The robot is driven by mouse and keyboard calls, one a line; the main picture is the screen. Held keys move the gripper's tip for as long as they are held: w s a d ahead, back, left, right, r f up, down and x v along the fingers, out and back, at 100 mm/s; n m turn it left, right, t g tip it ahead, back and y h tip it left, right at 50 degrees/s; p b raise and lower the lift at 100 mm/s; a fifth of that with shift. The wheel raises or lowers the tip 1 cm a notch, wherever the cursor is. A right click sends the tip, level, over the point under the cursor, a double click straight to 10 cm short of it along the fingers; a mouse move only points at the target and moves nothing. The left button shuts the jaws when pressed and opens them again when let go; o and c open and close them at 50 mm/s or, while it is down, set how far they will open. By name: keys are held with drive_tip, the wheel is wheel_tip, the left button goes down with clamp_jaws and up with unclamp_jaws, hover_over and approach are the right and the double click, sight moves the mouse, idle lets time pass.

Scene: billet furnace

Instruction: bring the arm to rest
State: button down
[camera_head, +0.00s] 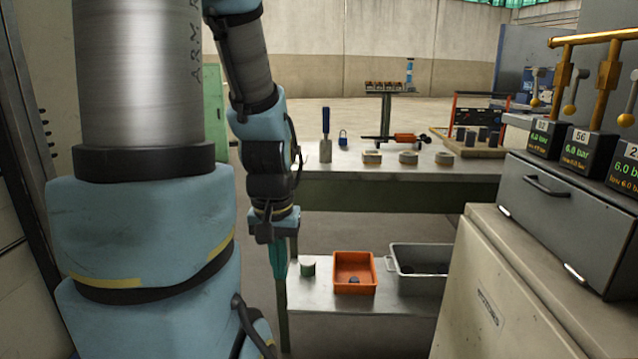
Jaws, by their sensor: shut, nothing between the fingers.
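My arm stands large on the left of the head view, with its blue and grey links folded and the forearm hanging down. My gripper (279,266) is at its lower end, small and pointing down, with its teal fingers shut and empty. It is in front of the left end of the workbench, beside the lower shelf. The fingertips are small in the picture, and whether they touch anything is hard to tell.
The workbench (420,186) carries a blue-handled tool, a padlock, several round pieces and an orange tool. The lower shelf (330,322) holds an orange bin (354,262) and a grey tub (395,283). A cabinet (490,295) with pressure gauges and valves stands right.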

wheel_tip(320, 180, up, 19)
drive_tip(key=p, duration=1.7)
drive_tip(key=shift+w+d, duration=0.25)
drive_tip(key=shift+w, duration=0.05)
drive_tip(key=shift+d, duration=0.1)
